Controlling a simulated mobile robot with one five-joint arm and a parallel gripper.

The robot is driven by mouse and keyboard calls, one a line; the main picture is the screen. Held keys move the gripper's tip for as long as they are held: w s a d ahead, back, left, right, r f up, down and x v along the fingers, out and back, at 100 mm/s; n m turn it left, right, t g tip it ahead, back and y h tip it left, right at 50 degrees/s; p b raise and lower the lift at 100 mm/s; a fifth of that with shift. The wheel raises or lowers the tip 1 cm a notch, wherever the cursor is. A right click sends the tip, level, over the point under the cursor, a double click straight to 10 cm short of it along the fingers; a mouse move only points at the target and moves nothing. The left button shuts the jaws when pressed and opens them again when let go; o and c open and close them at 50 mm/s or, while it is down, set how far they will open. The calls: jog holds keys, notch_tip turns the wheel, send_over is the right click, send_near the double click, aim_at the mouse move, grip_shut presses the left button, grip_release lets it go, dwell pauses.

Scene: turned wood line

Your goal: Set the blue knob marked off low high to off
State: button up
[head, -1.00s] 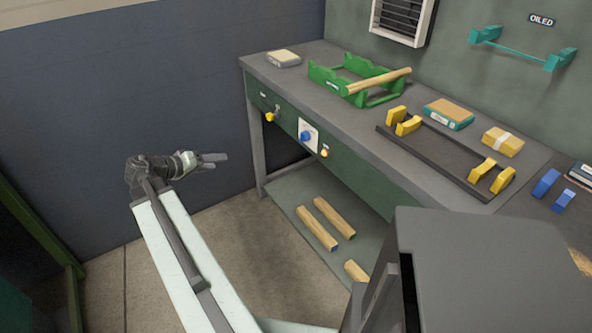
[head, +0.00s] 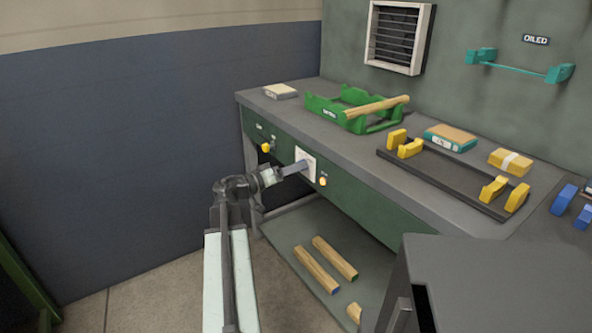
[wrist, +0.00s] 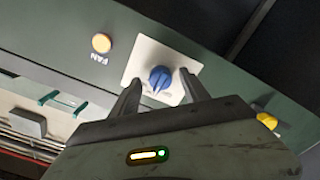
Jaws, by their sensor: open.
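The blue knob (wrist: 160,80) sits on a white plate (wrist: 140,66) on the green front panel of the bench. In the wrist view its narrow grip points down toward my gripper. The off, low and high marks are too small to read. My gripper (wrist: 160,76) is open, with one fingertip on each side of the knob in the picture; I cannot tell whether they touch it. In the head view my gripper (head: 300,167) reaches the white plate (head: 309,155) and mostly hides the knob.
A button marked FAN (wrist: 101,43) is beside the plate. A yellow knob (head: 266,148) is left of it on the same panel. A green rack with a wooden rod (head: 376,107) stands on the bench above. Wooden legs (head: 335,258) lie on the lower shelf.

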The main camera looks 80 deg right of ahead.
jog(key=shift+s+d, duration=0.2)
grip_shut()
jog(key=shift+a, duration=0.1)
jog(key=n, duration=0.8)
jog(key=shift+r+n, duration=0.1)
jog(key=shift+n, duration=0.5)
dwell(0.4)
